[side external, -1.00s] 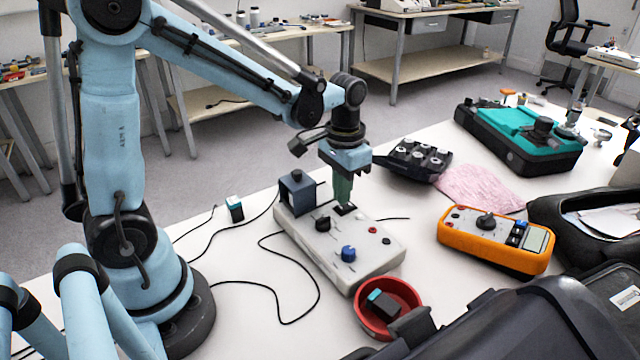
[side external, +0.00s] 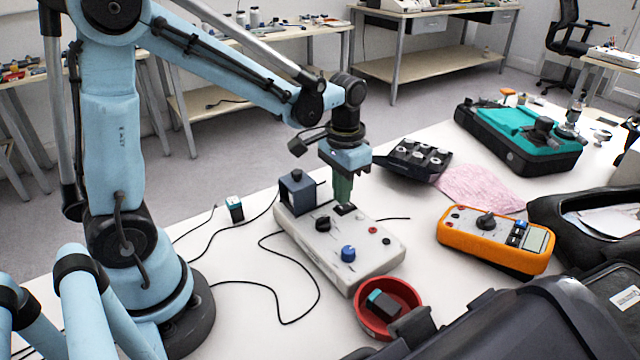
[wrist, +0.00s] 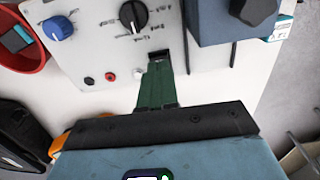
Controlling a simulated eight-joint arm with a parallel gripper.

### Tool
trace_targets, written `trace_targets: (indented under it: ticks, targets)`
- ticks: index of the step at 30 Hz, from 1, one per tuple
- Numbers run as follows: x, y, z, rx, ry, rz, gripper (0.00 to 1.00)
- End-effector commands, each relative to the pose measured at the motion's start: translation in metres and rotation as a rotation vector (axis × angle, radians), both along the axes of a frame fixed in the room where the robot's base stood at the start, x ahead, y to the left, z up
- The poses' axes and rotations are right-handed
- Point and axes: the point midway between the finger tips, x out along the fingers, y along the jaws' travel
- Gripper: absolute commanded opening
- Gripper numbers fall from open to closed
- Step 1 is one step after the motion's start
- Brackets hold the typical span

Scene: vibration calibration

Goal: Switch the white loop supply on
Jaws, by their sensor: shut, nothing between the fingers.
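The white loop supply (side external: 372,262) is a pale box on the table, with a black knob (side external: 323,223), a blue knob (side external: 348,254) and a small red socket. A black rocker switch (side external: 347,208) sits near its back edge. My gripper (side external: 343,200) points down with its green fingers shut and empty, their tips at or just above the switch. In the wrist view the finger tips (wrist: 159,68) overlap the switch area, hiding part of it. I cannot tell whether they touch, or which way the rocker is tilted.
A blue-grey block (side external: 297,192) stands at the supply's back left corner. A red bowl (side external: 413,292) holding a dark block is close to its front right. An orange meter (side external: 494,240) and a pink cloth (side external: 478,188) lie to the right. Black cables cross the table at left.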

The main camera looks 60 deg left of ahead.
Motion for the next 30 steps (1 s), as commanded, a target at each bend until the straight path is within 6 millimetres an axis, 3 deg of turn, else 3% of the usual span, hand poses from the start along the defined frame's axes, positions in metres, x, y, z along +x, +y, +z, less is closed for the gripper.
trace_targets:
  ticks: [30]
  targets:
    - [0.000,0.000,-0.012,0.000,0.000,0.000,0.00]
